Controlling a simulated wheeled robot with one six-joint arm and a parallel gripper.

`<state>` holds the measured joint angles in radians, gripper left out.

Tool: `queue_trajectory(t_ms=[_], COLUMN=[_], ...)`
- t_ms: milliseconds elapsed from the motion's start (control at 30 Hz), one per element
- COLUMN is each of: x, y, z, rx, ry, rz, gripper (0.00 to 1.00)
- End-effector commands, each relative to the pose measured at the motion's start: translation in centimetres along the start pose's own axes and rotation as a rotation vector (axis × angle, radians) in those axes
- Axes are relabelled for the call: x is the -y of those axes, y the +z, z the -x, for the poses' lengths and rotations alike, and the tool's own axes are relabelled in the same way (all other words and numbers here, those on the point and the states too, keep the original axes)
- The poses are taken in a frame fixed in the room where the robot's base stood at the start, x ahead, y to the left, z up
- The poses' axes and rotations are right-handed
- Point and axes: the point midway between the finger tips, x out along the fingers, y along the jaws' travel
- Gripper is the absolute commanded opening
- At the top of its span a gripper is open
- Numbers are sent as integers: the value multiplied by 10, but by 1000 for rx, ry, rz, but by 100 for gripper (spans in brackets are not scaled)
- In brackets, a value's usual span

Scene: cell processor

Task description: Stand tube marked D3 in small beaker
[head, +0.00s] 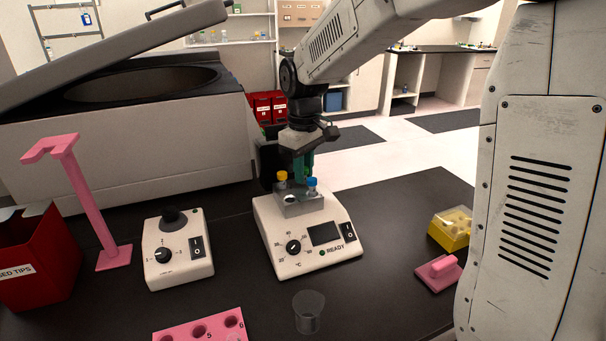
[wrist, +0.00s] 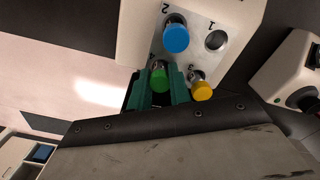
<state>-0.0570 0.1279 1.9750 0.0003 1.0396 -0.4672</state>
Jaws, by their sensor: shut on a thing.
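A heater block (head: 296,206) on the white heating unit (head: 300,250) has numbered holes. In the wrist view, a blue-capped tube (wrist: 176,36) stands by number 2, a yellow-capped tube (wrist: 202,91) by number 3, and hole 1 (wrist: 216,40) is empty. My gripper (head: 303,172) is at the back of the block, its green fingers shut on a green-capped tube (wrist: 160,78) near number 4. I cannot tell whether that tube is seated or raised. No D3 mark is readable on any tube. The small clear beaker (head: 309,314) stands empty in front of the heating unit.
A vortex mixer (head: 178,252) and pink stand (head: 90,205) are left, beside a red tips bin (head: 38,265). A pink numbered rack (head: 205,327) is at the front. A yellow rack (head: 451,231) and pink item (head: 438,274) are right. A centrifuge (head: 125,140) stands behind.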

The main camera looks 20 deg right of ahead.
Motion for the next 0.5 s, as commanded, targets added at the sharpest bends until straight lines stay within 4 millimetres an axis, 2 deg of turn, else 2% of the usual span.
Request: queue_trajectory(t_ms=[133, 400, 500], x=[0, 0, 0], y=[-1, -1, 0], z=[18, 72, 87], rx=[-5, -4, -2], ry=[2, 2, 1], rz=[0, 0, 0], gripper=[0, 0, 0])
